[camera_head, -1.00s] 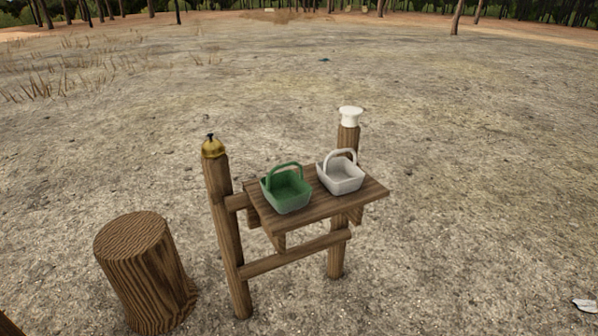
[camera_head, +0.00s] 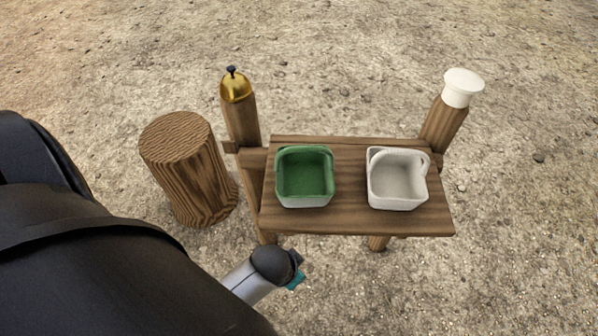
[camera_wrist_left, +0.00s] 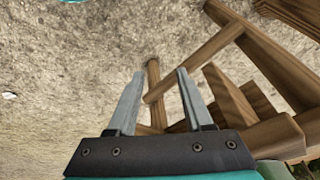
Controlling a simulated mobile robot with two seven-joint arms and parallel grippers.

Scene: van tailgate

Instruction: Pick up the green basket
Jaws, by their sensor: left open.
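The green basket (camera_head: 304,175) stands upright on the left part of a small wooden table, with a green inside and a paler front face. Its handle is hard to make out from above. My left arm comes in from the left, and its wrist end is in front of the table's left front corner, apart from the basket. My left gripper (camera_wrist_left: 158,72) shows in the left wrist view, open and empty, with both fingers over ground and wooden posts. A pale green edge at the lower right there may be the basket; I cannot tell. My right gripper is not in view.
A white basket (camera_head: 398,178) stands to the right on the wooden table (camera_head: 347,215). A brass bell (camera_head: 236,86) tops the left post, and a white cap-like object (camera_head: 462,88) tops the right post. A wooden stump (camera_head: 186,167) stands left of the table. Bare ground lies around.

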